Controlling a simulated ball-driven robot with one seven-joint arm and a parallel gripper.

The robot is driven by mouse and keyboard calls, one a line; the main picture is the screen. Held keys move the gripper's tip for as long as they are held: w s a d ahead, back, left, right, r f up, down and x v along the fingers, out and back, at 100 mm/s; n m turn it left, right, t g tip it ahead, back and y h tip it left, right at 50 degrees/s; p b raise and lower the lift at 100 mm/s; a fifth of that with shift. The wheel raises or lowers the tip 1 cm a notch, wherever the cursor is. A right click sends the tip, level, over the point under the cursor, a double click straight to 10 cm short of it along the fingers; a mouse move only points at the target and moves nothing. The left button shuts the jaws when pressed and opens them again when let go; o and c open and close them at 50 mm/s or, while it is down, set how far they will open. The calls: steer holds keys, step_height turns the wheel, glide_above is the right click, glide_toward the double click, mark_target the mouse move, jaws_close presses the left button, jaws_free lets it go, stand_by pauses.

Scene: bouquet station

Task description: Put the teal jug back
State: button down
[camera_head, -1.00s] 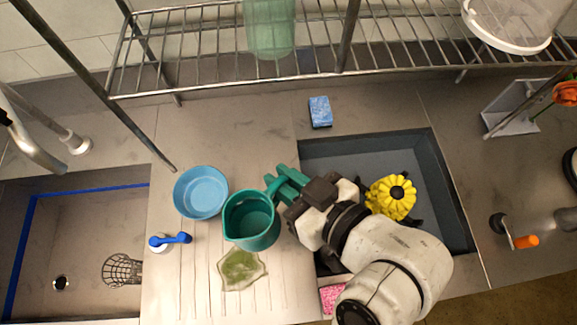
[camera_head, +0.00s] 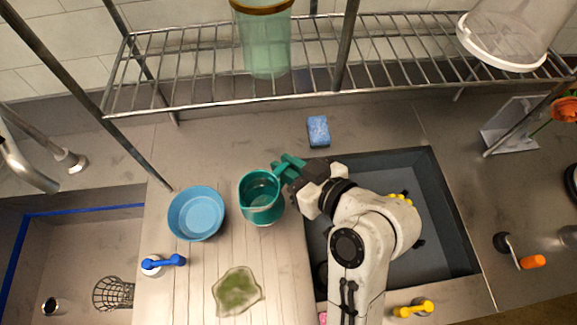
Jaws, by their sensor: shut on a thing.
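The teal jug (camera_head: 261,204) is in the head view, above the ribbed drainboard, to the right of the blue bowl. It is tilted, with its open mouth facing me. My gripper (camera_head: 284,172) is shut on the jug's handle at its upper right, with teal fingers close to the handle's colour. The exact grip point is hard to make out. A small gap seems to separate the jug from the blue bowl (camera_head: 196,214).
A wire rack (camera_head: 200,101) spans the back, bearing a green glass vessel (camera_head: 264,45) and a clear container (camera_head: 505,45). A blue sponge (camera_head: 318,131) lies behind the grey basin (camera_head: 440,215).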

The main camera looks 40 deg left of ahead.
steer(key=shift+w+a+f, duration=0.4)
steer(key=shift+w+f, duration=0.05)
steer(key=shift+f, duration=0.2)
steer(key=shift+w+a+f, duration=0.35)
steer(key=shift+w+f, duration=0.05)
steer(key=shift+f, duration=0.2)
steer(key=shift+f+p, duration=0.65)
steer(key=shift+f, duration=0.95)
steer(key=shift+f, duration=0.25)
steer(key=c, duration=1.1)
jaws_free()
steer(key=shift+r, duration=0.1)
steer(key=shift+r, duration=0.15)
steer(key=b+v, duration=0.2)
steer(key=v, duration=1)
